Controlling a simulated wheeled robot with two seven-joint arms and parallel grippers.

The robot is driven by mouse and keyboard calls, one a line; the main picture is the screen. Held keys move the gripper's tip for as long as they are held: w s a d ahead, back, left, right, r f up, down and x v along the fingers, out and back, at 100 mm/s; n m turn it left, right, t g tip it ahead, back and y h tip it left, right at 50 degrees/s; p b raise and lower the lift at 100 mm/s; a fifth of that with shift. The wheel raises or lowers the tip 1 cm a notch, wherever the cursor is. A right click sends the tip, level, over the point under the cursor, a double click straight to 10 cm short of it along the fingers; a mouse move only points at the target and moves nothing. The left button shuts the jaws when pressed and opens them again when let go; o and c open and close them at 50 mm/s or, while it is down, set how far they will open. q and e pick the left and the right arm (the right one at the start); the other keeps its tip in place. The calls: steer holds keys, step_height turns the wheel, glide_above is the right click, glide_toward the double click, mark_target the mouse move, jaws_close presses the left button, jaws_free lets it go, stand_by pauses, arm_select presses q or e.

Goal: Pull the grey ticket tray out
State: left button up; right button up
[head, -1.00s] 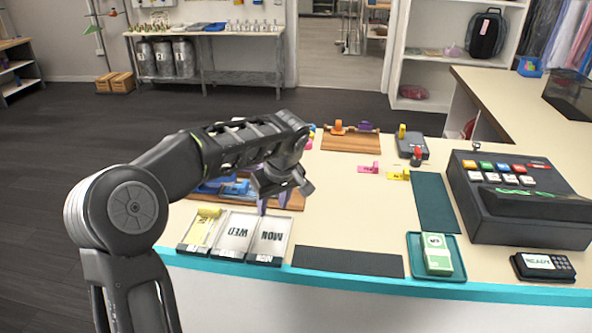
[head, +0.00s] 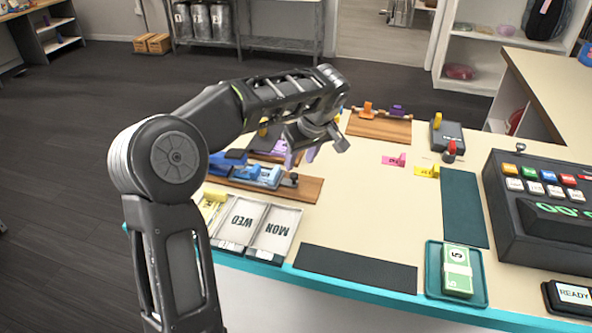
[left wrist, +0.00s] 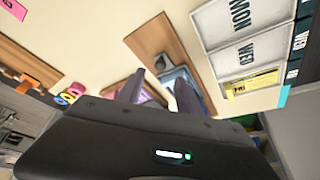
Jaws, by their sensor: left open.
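The grey ticket tray (head: 268,255) lies at the table's front-left edge, with compartments marked MON and WED and one holding a yellow ticket (head: 211,206). In the left wrist view the tray (left wrist: 240,40) shows at upper right, with the yellow ticket (left wrist: 250,82) near its lower end. My left gripper (head: 301,156) is open and empty, above the table behind the tray and apart from it. Its two fingers (left wrist: 160,92) point toward a wooden board with a blue item in the wrist view. The right gripper is not in view.
Wooden boards (head: 306,188) with blue, purple and orange items stand behind the tray. A dark mat (head: 355,267) lies right of it. A teal tray (head: 433,270) with green notes, a cash register (head: 540,200) and small tags are further right. The middle tabletop is clear.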

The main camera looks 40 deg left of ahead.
mark_target(294, 175)
arm_select(q)
steer(key=p+x, duration=0.1)
steer(key=x, duration=0.5)
steer(key=shift+a+f, duration=0.15)
steer(key=shift+f, duration=0.2)
steer(key=shift+c, duration=0.5)
jaws_close()
stand_by(0.6)
